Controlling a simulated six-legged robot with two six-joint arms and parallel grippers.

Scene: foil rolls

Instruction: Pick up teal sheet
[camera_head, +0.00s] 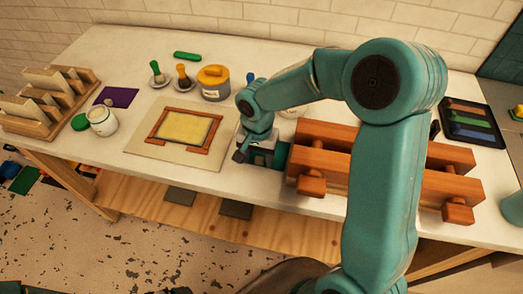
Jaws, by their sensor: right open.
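What looks like the teal sheet (281,154) lies on the white table, just left of the wooden press. It is dark teal and partly hidden under my right gripper. My right gripper (247,156) points down at the sheet's left side, close above or touching it; I cannot tell which. It is open, and nothing shows held in it. My left gripper is not in view.
The wooden press (340,139) stands close on the right. A framed yellow panel (183,127) lies left, with a yellow-lidded pot (214,85) behind. A white jar (102,122) and wooden rack (45,108) stand farther left. A dark tray (489,136) lies at right.

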